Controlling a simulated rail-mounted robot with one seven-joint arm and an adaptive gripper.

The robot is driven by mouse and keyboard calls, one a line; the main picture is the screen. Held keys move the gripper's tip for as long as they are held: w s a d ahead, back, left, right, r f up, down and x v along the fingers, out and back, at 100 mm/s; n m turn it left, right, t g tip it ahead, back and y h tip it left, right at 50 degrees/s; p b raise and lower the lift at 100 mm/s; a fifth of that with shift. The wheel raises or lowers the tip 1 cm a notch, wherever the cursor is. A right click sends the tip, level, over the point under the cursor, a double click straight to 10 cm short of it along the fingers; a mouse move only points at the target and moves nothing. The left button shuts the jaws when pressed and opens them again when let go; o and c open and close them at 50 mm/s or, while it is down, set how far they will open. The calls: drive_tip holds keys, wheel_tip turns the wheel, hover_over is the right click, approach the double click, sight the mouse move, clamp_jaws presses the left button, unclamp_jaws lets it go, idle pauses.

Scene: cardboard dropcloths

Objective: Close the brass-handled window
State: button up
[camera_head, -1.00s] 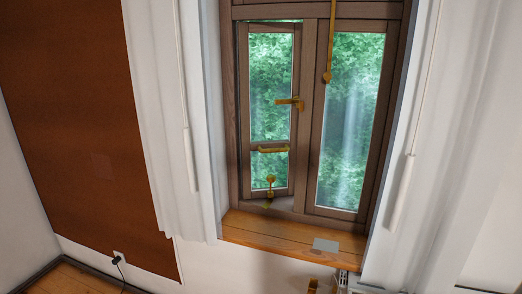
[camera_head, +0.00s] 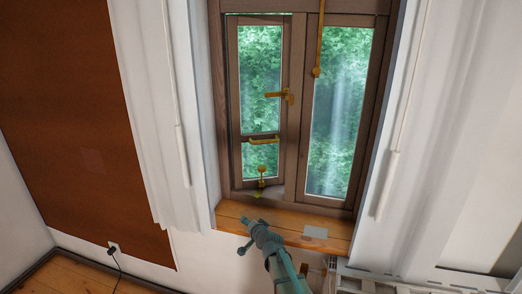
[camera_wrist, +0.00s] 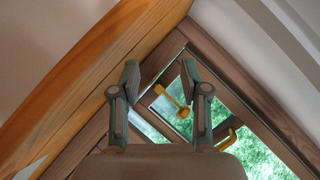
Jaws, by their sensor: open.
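The window's left sash (camera_head: 284,160) is wood-framed and carries a brass lever handle (camera_head: 280,96), a brass pull bar (camera_head: 264,141) and a small brass fitting (camera_head: 262,176) at its foot. It appears ajar, with a thin green gap along its top and a wedge of sill frame showing below. My gripper (camera_head: 245,234) is in front of the wooden sill, below the sash and apart from it. In the wrist view, my open, empty fingers (camera_wrist: 159,75) point toward the lower window; the brass fitting (camera_wrist: 172,99) shows between them, and the pull bar (camera_wrist: 229,131) shows at right.
The wooden sill (camera_head: 285,227) holds a flat grey plate (camera_head: 315,232) at right. The right pane (camera_head: 338,110) has a brass rod (camera_head: 320,40) hanging before it. White curtains (camera_head: 150,110) flank the recess. A radiator (camera_head: 400,280) stands below right.

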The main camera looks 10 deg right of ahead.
drive_tip(key=w+d+r+m+t+h, duration=0.1)
drive_tip(key=w+r+m+t+h, duration=0.15)
drive_tip(key=w+r+m, duration=0.35)
drive_tip(key=w+d+r+m+t+h, duration=0.1)
drive_tip(key=w+r+t, duration=0.25)
drive_tip(key=r, duration=0.45)
drive_tip(key=m+h, duration=0.7)
drive_tip(key=m, duration=0.1)
approach(265, 143)
drive_tip(key=shift+t, duration=0.3)
drive_tip(key=p+x, duration=0.1)
drive_tip(key=x, duration=0.2)
drive_tip(key=p+x, duration=0.1)
drive_tip(key=x, duration=0.3)
drive_tip(key=p+x, duration=0.1)
drive_tip(key=x, duration=0.3)
drive_tip(key=shift+w+f, duration=0.15)
drive_tip(key=shift+f, duration=0.1)
clamp_jaws()
